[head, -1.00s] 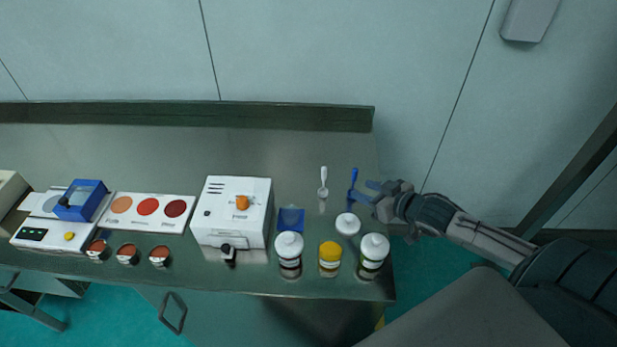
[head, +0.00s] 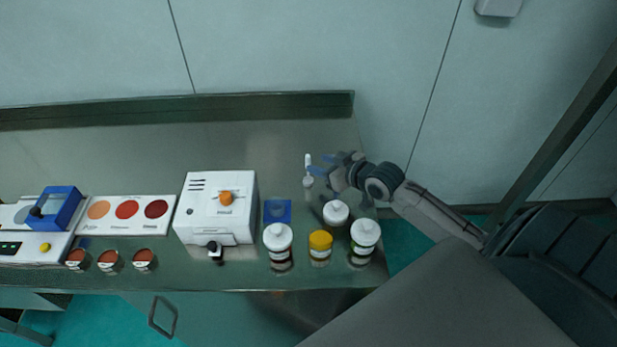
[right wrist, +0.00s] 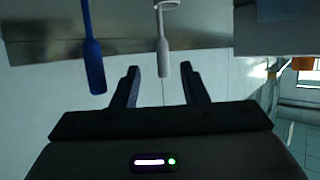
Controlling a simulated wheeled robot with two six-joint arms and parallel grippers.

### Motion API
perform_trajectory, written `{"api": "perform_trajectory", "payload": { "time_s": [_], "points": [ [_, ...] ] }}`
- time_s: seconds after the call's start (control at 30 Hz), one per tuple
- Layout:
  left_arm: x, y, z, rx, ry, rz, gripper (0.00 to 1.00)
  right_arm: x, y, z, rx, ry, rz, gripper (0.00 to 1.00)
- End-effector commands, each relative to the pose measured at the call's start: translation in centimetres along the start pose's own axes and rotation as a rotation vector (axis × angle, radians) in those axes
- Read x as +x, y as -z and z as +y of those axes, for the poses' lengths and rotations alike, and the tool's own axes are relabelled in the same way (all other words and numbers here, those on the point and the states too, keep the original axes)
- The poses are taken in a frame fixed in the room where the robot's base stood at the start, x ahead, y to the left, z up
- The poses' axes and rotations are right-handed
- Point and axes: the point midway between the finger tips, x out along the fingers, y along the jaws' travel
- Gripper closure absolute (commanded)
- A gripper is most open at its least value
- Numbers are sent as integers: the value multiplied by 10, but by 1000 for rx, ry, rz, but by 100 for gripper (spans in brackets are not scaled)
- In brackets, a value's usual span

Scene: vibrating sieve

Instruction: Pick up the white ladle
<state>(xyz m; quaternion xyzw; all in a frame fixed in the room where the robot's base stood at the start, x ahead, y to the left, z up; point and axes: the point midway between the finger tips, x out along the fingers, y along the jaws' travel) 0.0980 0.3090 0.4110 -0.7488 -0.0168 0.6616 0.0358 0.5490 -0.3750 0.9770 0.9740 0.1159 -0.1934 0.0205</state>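In the right wrist view the ladle's handle (right wrist: 164,58) shows ahead, in line with the gap between my fingertips. My right gripper (head: 321,166) is just right of the ladle in the head view. Its two fingers (right wrist: 160,78) are apart with nothing clamped between them. I cannot tell whether they touch the ladle. My left gripper is not in view.
A blue ladle (right wrist: 93,60) shows beside my fingers in the wrist view; my gripper hides it in the head view. The table's back left is clear.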

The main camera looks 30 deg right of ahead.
Motion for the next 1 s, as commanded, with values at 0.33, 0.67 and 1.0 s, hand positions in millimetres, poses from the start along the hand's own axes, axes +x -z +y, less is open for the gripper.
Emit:
{"api": "perform_trajectory", "payload": {
  "time_s": [0.33, 0.67, 1.0],
  "points": [
    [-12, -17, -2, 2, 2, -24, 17, 34, 3, -4, 2, 0, 1, 60],
    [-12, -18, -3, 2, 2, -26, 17, 36, 2, -4, -1, 0, 0, 74],
    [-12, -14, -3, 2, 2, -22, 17, 35, 2, -4, -1, 0, 0, 100]
  ]
}}
